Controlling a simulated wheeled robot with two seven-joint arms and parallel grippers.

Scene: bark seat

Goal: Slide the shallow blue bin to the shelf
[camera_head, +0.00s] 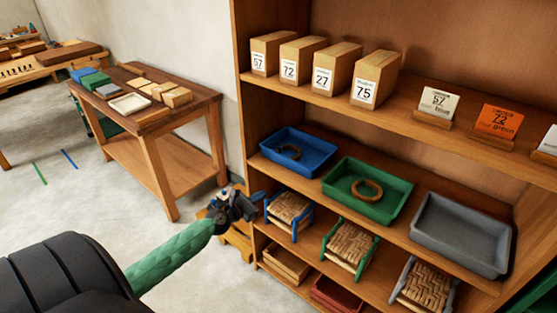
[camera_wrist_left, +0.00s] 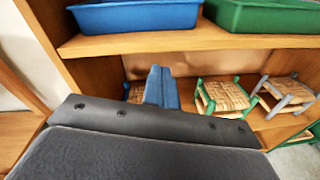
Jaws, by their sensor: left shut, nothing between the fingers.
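The bin's front wall also shows at the top of the left wrist view (camera_wrist_left: 135,17). My left gripper (camera_head: 230,205) is shut and empty. It is lower than the bin and to its left, in front of the shelf unit's left side, apart from the bin. My right gripper is not in view.
A green bin (camera_head: 397,207) with a ring (camera_head: 366,190) and a grey bin (camera_head: 462,240) stand right of the blue bin. Small woven stools (camera_head: 345,246) stand below. Numbered boxes (camera_head: 375,80) stand above. A wooden table (camera_head: 150,120) with blocks is at left. Open floor lies between.

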